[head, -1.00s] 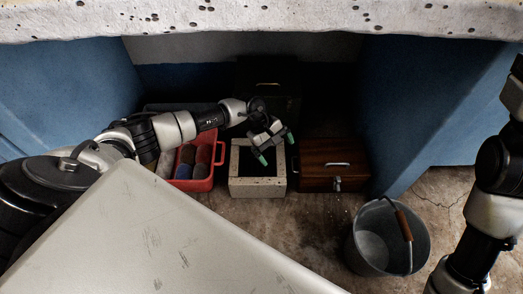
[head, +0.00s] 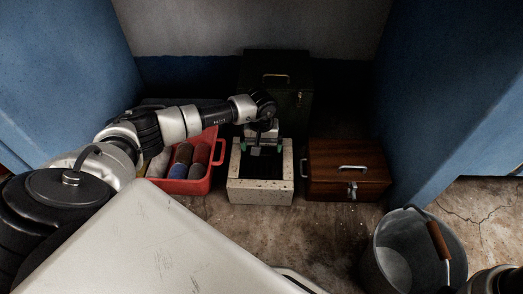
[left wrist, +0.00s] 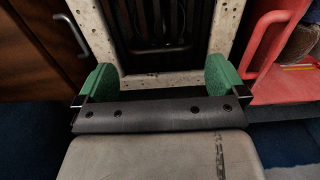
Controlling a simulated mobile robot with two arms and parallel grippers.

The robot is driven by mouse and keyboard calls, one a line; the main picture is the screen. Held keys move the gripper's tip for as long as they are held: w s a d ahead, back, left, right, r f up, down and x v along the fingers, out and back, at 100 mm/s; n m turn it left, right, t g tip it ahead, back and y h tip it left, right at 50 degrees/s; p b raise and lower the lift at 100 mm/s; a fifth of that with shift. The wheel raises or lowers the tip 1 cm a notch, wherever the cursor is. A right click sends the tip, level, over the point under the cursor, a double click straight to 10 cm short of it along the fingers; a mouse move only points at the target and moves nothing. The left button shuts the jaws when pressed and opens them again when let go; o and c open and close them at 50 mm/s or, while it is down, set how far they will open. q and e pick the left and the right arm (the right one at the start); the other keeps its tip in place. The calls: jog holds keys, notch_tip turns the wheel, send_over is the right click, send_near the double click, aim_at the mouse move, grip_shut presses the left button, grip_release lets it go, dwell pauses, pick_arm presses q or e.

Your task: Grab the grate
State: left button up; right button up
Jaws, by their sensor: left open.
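The grate (left wrist: 155,25) is a dark slatted piece inside a speckled pale stone box (head: 261,190). In the head view the box stands on the floor under the washtrough, and its inside is dark, so the slats are hard to make out there. My left gripper (head: 262,147) is over the far part of the box, pointing down, open and empty. In the left wrist view its green fingertips (left wrist: 160,78) are spread on either side of the stone rim, apart from the grate. My right gripper is out of view.
A red crate (head: 218,157) with rolled items stands left of the box. A wooden chest (head: 345,183) with a metal handle is at the right, and a dark green case (head: 275,72) behind. A grey bucket (head: 387,262) stands front right. Blue walls (head: 440,90) flank the space.

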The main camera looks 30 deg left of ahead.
aim_at(262, 155)
pick_arm(q)
notch_tip(262, 155, down, 5)
jog(key=b, duration=0.4)
jog(key=shift+s, duration=0.15)
jog(key=shift+r, duration=0.1)
jog(key=c, duration=1)
